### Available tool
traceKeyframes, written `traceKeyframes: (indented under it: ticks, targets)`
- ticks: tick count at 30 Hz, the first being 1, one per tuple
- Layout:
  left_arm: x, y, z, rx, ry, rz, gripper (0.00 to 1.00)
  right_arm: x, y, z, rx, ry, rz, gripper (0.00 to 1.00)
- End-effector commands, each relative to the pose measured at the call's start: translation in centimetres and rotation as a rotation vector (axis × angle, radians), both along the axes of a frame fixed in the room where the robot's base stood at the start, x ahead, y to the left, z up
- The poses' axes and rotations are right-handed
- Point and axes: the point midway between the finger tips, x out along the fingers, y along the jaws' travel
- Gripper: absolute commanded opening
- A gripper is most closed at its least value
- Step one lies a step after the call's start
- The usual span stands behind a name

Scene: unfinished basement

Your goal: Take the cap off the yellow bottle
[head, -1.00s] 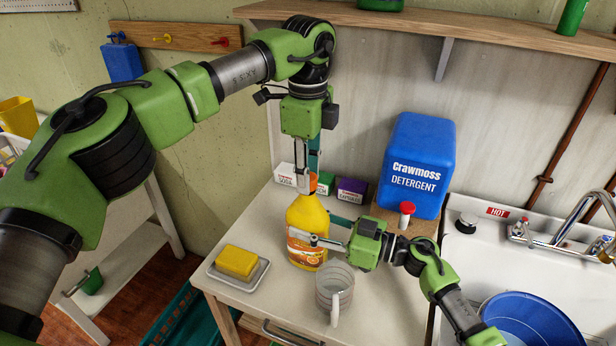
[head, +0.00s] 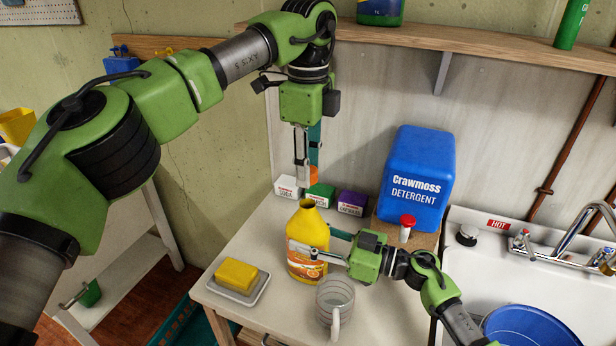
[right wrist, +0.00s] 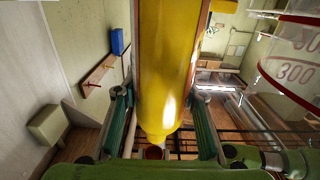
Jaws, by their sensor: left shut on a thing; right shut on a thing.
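The yellow bottle (head: 305,232) stands upright on the small table, its mouth open and dark at the top. The orange cap (head: 313,173) is off the bottle and a little above it, held in my left gripper (head: 307,170), which is shut on it and points down. My right gripper (head: 323,246) is shut on the bottle's body from the right side, one finger across the front label. In the right wrist view the bottle (right wrist: 165,75) runs between the two fingers, with its open mouth toward the bottom of the picture.
A measuring jug (head: 334,300) stands just in front of the bottle, and a yellow sponge on a dish (head: 262,285) lies to its left. Small boxes (head: 320,195) are behind it, and a blue detergent jug (head: 418,168) is behind right. The sink (head: 470,255) is at the right.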

Motion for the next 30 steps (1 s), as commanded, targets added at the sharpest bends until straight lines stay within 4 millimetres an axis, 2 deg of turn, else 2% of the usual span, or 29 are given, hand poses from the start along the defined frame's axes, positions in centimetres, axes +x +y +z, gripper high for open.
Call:
traceKeyframes:
  ticks: [5,6,7,20,23,30]
  targets:
    - [0.0,0.0,0.0,0.0,0.001,0.0,0.0,0.0,0.0,0.0,0.0,0.0,0.001,0.0]
    - [0.0,0.0,0.0,0.0,0.001,0.0,0.0,0.0,0.0,0.0,0.0,0.0,0.001,0.48]
    - [0.0,0.0,0.0,-0.001,0.001,0.0,0.0,0.0,0.0,0.0,0.0,0.0,0.001,0.56]
    - [0.0,0.0,0.0,-0.001,0.001,0.0,0.0,-0.2,-0.5,0.0,-0.001,0.0,-0.001,0.57]
    - [0.0,0.0,0.0,-0.001,0.001,0.0,0.0,-0.6,-1.8,-0.1,-0.004,-0.001,-0.003,0.57]
    - [0.0,0.0,0.0,-0.001,0.001,0.0,0.0,-2.6,-6.5,-0.1,-0.005,0.002,-0.002,0.57]
